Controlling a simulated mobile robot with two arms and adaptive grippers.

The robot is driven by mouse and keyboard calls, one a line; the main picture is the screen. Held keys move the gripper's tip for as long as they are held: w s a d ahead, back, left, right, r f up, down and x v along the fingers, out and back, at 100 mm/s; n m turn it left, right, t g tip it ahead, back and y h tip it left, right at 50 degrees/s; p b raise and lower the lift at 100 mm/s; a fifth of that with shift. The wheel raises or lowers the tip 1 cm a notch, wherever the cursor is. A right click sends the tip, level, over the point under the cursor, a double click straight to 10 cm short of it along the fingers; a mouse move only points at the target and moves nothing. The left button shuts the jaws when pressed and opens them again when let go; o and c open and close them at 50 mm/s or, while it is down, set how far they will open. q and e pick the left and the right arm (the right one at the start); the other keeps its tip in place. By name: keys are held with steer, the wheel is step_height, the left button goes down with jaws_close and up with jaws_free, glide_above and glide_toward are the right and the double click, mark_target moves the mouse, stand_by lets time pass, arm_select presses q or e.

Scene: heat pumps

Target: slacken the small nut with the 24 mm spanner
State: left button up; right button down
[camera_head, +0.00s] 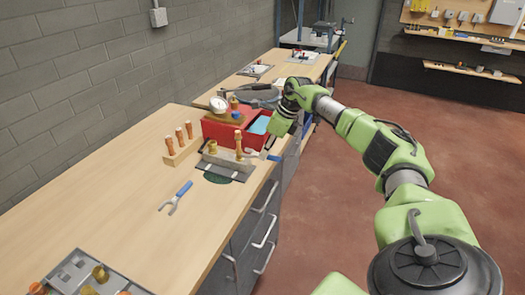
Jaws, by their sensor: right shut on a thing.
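A grey plate (241,177) on the bench carries a brass nut (212,146) and an upright copper pipe (238,140). I cannot tell for sure which nut is the small one. My right gripper (275,146) reaches in from the right above the bench's front edge, its fingers mostly hidden. It is shut on a spanner (264,154) with a blue handle, whose grey end points left toward the foot of the copper pipe; contact is unclear. A second blue-handled spanner (178,196) lies on the bench at the left. No size marking is readable. My left gripper is out of view.
A red bin (216,131) and a gauge (219,104) stand just behind the plate. A wooden block (180,152) holds several copper pipes. Another plate with brass fittings (101,273) lies at the near left. The bench (120,190) between is largely clear.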

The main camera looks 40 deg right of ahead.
steer(key=shift+s+d, duration=0.2)
steer(key=shift+s, duration=0.3)
steer(key=shift+s+d, duration=0.2)
steer(key=shift+s, duration=0.25)
step_height(320, 180, up, 12)
steer(key=p, duration=0.9)
steer(key=shift+f, duration=0.2)
stand_by(0.5)
